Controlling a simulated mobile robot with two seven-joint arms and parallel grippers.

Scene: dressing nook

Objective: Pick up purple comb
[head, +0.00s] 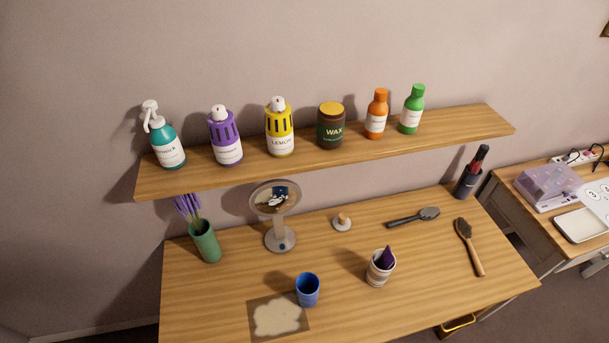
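A dark purple pointed object (387,257), which looks like the purple comb, sticks up out of a pale striped cup (379,272) on the wooden table. Only its upper part shows; the rest is hidden inside the cup. The cup stands upright right of the middle of the table. Neither of my grippers shows in the head view.
A blue cup (308,290) stands left of the striped cup beside a patterned mat (262,318). A round mirror (277,205), a green vase (205,242), two brushes and a dark holder (467,184) are around. A shelf (360,148) with several bottles overhangs the back.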

